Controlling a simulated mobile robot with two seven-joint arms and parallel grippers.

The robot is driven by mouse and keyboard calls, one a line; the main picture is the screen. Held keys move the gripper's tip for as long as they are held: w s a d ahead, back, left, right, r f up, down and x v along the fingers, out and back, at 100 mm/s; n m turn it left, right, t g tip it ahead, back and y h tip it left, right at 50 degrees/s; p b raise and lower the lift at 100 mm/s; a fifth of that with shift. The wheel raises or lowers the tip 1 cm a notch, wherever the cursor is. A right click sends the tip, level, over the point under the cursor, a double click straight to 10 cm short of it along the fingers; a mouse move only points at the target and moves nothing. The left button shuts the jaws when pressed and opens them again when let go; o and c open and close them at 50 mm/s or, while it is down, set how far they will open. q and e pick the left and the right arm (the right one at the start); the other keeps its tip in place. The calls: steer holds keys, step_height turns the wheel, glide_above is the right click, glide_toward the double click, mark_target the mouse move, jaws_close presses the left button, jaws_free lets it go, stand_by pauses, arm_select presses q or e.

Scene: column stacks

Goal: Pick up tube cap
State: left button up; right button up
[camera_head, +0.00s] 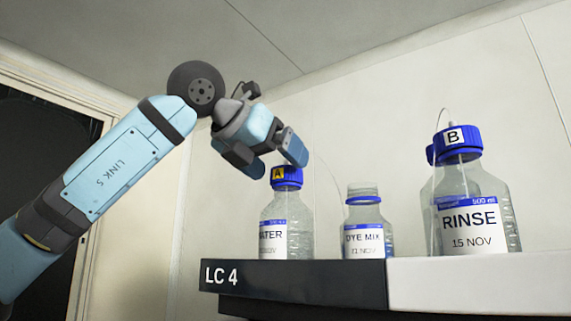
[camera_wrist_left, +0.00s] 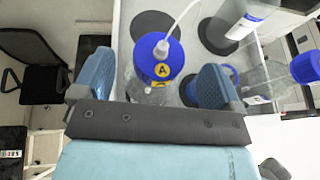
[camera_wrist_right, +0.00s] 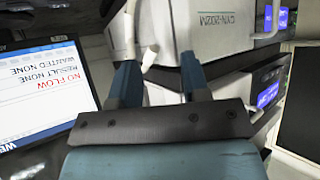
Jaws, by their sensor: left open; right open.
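A blue cap marked A (camera_head: 286,176) sits on the WATER bottle (camera_head: 272,225), on the shelf top's left part. In the left wrist view a thin pale tube runs into this blue cap (camera_wrist_left: 158,55). My left gripper (camera_head: 278,160) is open just above cap A, pointing down at it. In the left wrist view my left gripper's fingers (camera_wrist_left: 154,85) stand on either side of the cap, apart from it. Another blue cap, marked B (camera_head: 454,143), with a tube, is on the larger RINSE bottle (camera_head: 470,217). My right gripper (camera_wrist_right: 158,75) is open and empty, not in the head view.
An uncapped DYE MIX bottle (camera_head: 365,220) stands between the two capped bottles. They stand on a unit labelled LC 4 (camera_head: 295,283). In the right wrist view are a monitor (camera_wrist_right: 40,90), a pale instrument (camera_wrist_right: 195,25) and a white cable (camera_wrist_right: 130,30).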

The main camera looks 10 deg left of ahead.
mark_target(286, 171)
arm_select(q)
steer(key=x, duration=0.3)
steer(key=shift+w+a+r+p, duration=0.1)
steer(key=shift+p, duration=0.2)
steer(key=shift+w, duration=0.15)
steer(key=shift+s, duration=0.25)
steer(key=shift+c, duration=0.7)
steer(key=shift+s, duration=0.1)
steer(key=c, duration=0.7)
steer(key=shift+c, duration=0.8)
arm_select(e)
steer(key=shift+r+m, duration=0.2)
steer(key=shift+m, duration=0.1)
steer(key=shift+w+r, duration=0.1)
steer(key=shift+r, duration=0.05)
